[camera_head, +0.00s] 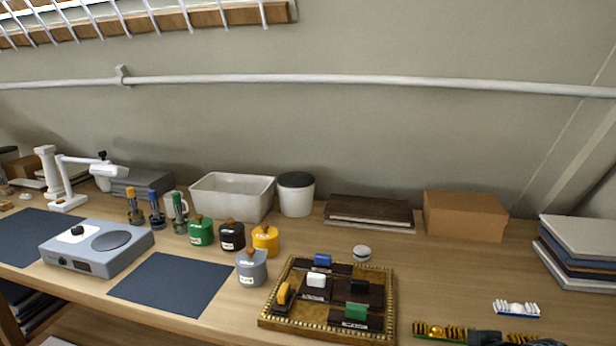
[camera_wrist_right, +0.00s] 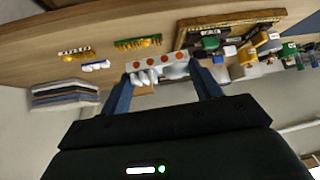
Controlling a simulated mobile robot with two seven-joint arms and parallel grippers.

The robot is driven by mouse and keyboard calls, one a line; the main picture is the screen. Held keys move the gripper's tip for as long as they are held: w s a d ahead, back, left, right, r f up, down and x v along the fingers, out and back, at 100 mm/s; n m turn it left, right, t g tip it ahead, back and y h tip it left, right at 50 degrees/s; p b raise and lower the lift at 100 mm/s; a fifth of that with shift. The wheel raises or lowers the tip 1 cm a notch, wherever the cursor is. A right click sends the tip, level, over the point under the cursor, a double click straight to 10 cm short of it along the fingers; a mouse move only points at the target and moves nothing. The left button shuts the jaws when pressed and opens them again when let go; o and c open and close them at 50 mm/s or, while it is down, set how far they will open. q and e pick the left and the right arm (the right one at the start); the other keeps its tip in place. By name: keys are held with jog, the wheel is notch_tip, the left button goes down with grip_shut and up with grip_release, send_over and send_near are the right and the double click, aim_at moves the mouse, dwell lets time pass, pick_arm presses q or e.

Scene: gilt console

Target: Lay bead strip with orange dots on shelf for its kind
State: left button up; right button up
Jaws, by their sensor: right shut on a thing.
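The bead strip with orange dots (camera_wrist_right: 157,62) shows in the right wrist view as a pale strip with several orange-red dots and whitish bumps along its lower edge. My right gripper (camera_wrist_right: 161,70) is shut on it, one finger at each end. In the head view, a dark part at the bottom edge, right of centre, looks like my right gripper (camera_head: 488,338); the held strip cannot be made out there. A gilt-edged tray (camera_head: 265,322) holds dark blocks with blue, white, black, green and yellow pieces. I cannot tell which place is the shelf for the orange-dot kind. My left gripper is out of view.
A white-and-blue strip (camera_head: 516,309), a green-and-yellow strip (camera_head: 440,331) and a yellow-brown strip (camera_wrist_right: 75,52) lie on the wooden top. A book stack (camera_head: 582,256) stands at right, a cardboard box (camera_head: 464,216) behind. Bare wood lies between tray and strips.

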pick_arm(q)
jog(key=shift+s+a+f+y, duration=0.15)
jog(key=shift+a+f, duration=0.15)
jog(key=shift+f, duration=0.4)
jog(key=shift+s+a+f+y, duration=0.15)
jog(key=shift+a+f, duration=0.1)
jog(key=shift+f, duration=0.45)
pick_arm(e)
jog(key=shift+n+y, duration=0.4)
jog(key=shift+n, duration=0.1)
jog(key=shift+s+a+f, duration=0.6)
jog(key=shift+a+f, duration=0.25)
jog(key=shift+s+a+f, duration=0.55)
jog(key=shift+a+f, duration=0.25)
